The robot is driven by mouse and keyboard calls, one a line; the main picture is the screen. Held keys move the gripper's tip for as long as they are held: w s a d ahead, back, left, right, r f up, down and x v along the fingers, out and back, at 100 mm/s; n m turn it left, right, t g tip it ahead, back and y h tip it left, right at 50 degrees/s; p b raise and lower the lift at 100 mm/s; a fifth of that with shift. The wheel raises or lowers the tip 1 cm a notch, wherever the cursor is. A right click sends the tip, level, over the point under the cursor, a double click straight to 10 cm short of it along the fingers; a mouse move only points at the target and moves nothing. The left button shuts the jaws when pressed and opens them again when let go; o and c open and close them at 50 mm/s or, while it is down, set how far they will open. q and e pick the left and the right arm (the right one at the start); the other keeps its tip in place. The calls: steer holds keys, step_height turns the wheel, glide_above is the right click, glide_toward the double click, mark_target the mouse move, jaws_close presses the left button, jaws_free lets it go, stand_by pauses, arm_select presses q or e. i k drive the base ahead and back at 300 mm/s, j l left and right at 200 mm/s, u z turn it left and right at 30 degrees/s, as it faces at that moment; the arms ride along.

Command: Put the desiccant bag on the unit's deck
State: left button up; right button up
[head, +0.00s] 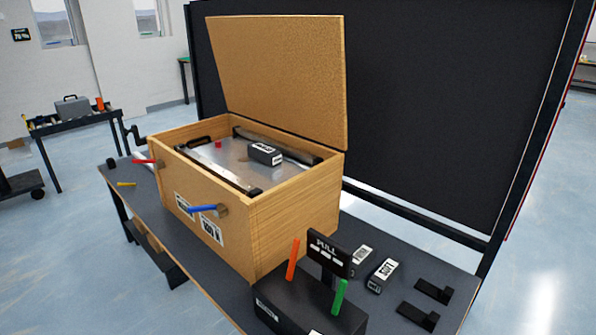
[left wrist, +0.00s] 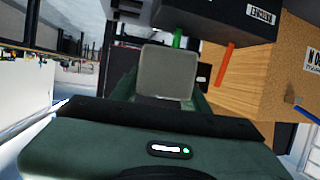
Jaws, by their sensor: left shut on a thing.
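The unit sits inside an open wooden crate (head: 295,205) in the head view. Its deck (head: 205,155) is a flat silver plate with a dark labelled block (head: 265,153) and a small red knob (head: 217,144) on it. In the left wrist view my left gripper (left wrist: 165,92) is shut on a pale grey, square-faced thing (left wrist: 167,70), seemingly the desiccant bag. It is held away from the crate, near the black box with the coloured sticks. Neither gripper shows in the head view, and my right gripper is in no view.
The crate's lid (head: 280,75) stands raised at the back. Red (head: 143,161) and blue (head: 203,208) handles stick out of its front. A black box (head: 300,305) with orange and green sticks stands before it. Labelled blocks (head: 383,273) and black brackets (head: 432,291) lie on the table's right.

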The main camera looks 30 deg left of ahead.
mark_target(248, 173)
steer(key=j+z, duration=0.2)
steer(key=z, duration=0.25)
steer(key=k+j+z, duration=0.1)
steer(key=z, duration=0.3)
steer(key=k+j+z, duration=0.15)
steer(key=z, duration=0.3)
steer(key=k+j+z, duration=0.1)
steer(key=j+z, duration=0.15)
steer(key=z, duration=0.15)
steer(key=k+z, duration=0.15)
steer(key=z, duration=0.3)
steer(key=k+j+z, duration=0.4)
steer(key=k+z, duration=0.4)
steer(key=k+j+z, duration=0.15)
steer(key=k+z, duration=0.2)
steer(key=k+u, duration=0.2)
steer(key=k, duration=0.25)
steer(key=k+j+u, duration=0.2)
steer(key=k, duration=0.3)
steer(key=k+j+u, duration=0.2)
steer(key=k, duration=0.25)
steer(key=k+j+u, duration=0.2)
steer(key=k+j, duration=0.1)
steer(key=k, duration=0.1)
